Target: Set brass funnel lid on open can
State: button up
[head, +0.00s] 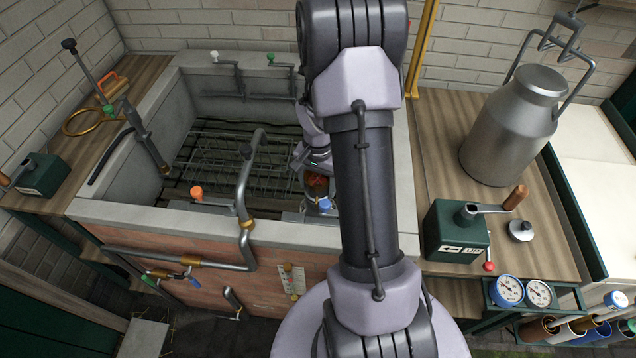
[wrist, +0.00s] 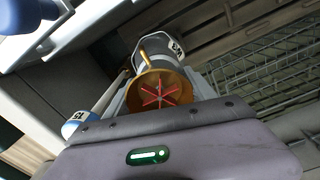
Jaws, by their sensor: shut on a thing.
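The brass funnel lid (wrist: 158,91) shows in the wrist view as a round brass piece with a red spoked mark inside. It sits between the fingers of my gripper (wrist: 160,85), which is shut on it. In the head view my gripper (head: 317,168) is low over the near side of the sunken basin, and an orange-brown patch of the lid (head: 316,184) shows under it. A grey can with a white label (wrist: 175,48) is just beyond the lid in the wrist view. Its mouth is hidden, and I cannot tell whether the lid touches it.
A blue-topped labelled container (wrist: 78,124) is left of the lid in the wrist view. The basin's wall (head: 150,212), a bent pipe (head: 245,185) and an orange-knobbed valve (head: 197,193) are near my arm. A large metal churn (head: 508,130) and green crank box (head: 455,235) stand right.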

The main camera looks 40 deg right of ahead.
jog(key=shift+f, duration=0.25)
dwell(0.4)
jog(key=o, duration=1.8)
notch_tip(320, 180, up, 17)
jog(key=p, duration=0.5)
jog(key=shift+r, duration=0.2)
jog(key=a+r+n+t+b, duration=0.25)
jog(key=a+r, duration=0.25)
jog(key=a, duration=0.3)
jog(key=s+a+r+n+t+b, duration=0.1)
jog(key=s+a+n, duration=0.1)
jog(key=s+a, duration=0.2)
jog(key=s+a+r+n+t+y+b, duration=0.1)
jog(key=s+a, duration=0.3)
jog(key=a, duration=0.5)
jog(key=s+a+r+n+t+y+b, duration=0.1)
jog(key=s+a+r+n+b, duration=0.1)
jog(key=a, duration=0.4)
jog(key=shift+s+a+r+n, duration=0.15)
jog(key=shift+s+n, duration=0.15)
jog(key=shift+s, duration=0.3)
jog(key=shift+s+a+r+n, duration=0.1)
jog(key=shift+s+n, duration=0.15)
jog(key=shift+s, duration=0.35)
